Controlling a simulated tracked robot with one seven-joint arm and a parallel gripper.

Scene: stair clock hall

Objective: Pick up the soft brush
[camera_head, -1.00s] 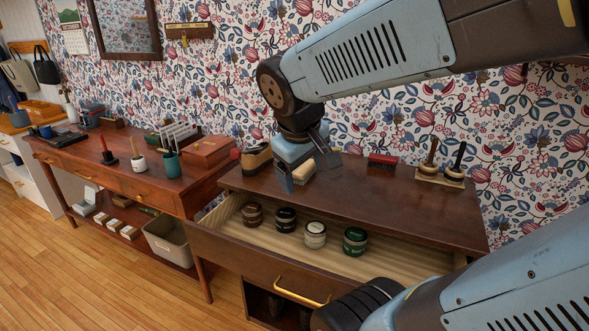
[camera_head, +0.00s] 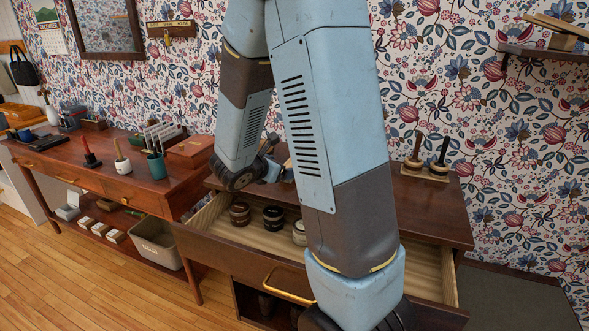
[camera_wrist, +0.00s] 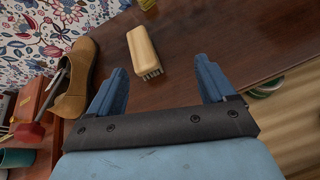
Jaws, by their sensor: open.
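A brush with a pale wooden back and short bristles (camera_wrist: 144,50) lies on the dark cabinet top (camera_wrist: 185,25) in the wrist view. It is just beyond my gripper's fingertips and roughly between their lines, untouched. My gripper (camera_wrist: 160,72) is open and empty, its two blue fingers apart over the cabinet top. In the head view my arm hides most of the gripper and the middle of the cabinet top, and I cannot make out the brush there.
A brown shoe (camera_wrist: 77,80) stands left of the gripper, close to the left finger. The open drawer (camera_head: 430,272) holds several jars (camera_head: 273,217). Two round-based wooden-handled tools (camera_head: 439,158) stand at the cabinet's right end. A desk (camera_head: 130,187) stands left.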

